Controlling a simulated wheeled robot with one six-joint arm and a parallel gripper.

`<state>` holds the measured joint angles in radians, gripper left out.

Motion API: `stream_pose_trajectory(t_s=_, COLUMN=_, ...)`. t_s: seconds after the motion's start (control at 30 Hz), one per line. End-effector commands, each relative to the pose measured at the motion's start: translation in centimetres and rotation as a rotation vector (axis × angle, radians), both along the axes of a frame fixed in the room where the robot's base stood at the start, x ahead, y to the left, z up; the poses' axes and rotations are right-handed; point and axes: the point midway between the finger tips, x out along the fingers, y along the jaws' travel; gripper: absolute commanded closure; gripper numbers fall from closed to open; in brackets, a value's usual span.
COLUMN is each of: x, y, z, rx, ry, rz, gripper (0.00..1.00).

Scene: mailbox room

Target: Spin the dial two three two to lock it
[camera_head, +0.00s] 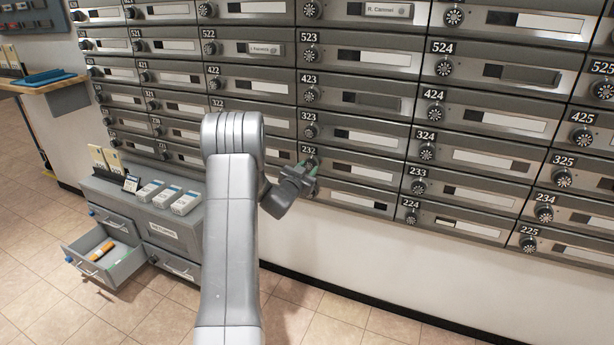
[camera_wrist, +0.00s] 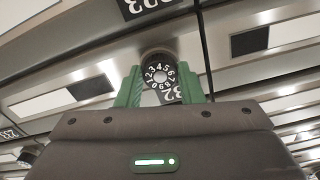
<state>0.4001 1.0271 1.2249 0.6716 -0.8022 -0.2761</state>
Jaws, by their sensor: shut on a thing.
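The mailbox labelled 232 (camera_head: 312,149) is in the lower row of the wall unit, partly hidden by my gripper in the head view. Its round black dial with white digits (camera_wrist: 160,76) shows in the wrist view. My gripper (camera_head: 308,165) is at this dial in the head view. In the wrist view, my gripper's green fingers (camera_wrist: 161,86) stand on either side of the dial and are shut on it. Part of the number label (camera_wrist: 166,95) shows between the fingers. The exact dial setting is too small to tell.
Rows of other mailboxes with similar dials surround it, including the 323 dial (camera_head: 311,131) above and the 233 dial (camera_head: 417,187) to the right. A grey cabinet (camera_head: 110,190) with an open drawer (camera_head: 125,270) stands at the left. Tiled floor lies in front.

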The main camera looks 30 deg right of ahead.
Motion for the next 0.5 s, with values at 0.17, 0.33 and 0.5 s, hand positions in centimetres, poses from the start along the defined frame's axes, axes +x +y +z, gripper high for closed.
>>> stream_pose_trajectory(t_s=0.17, x=0.04, y=0.01, z=-0.51, rx=0.105, ry=-0.129, rz=0.000, gripper=0.89)
stream_pose_trajectory(t_s=0.33, x=0.04, y=0.03, z=-0.48, rx=0.211, ry=-0.251, rz=0.000, gripper=0.89)
stream_pose_trajectory(t_s=0.5, x=0.05, y=0.03, z=-0.46, rx=0.317, ry=-0.374, rz=0.000, gripper=0.89)
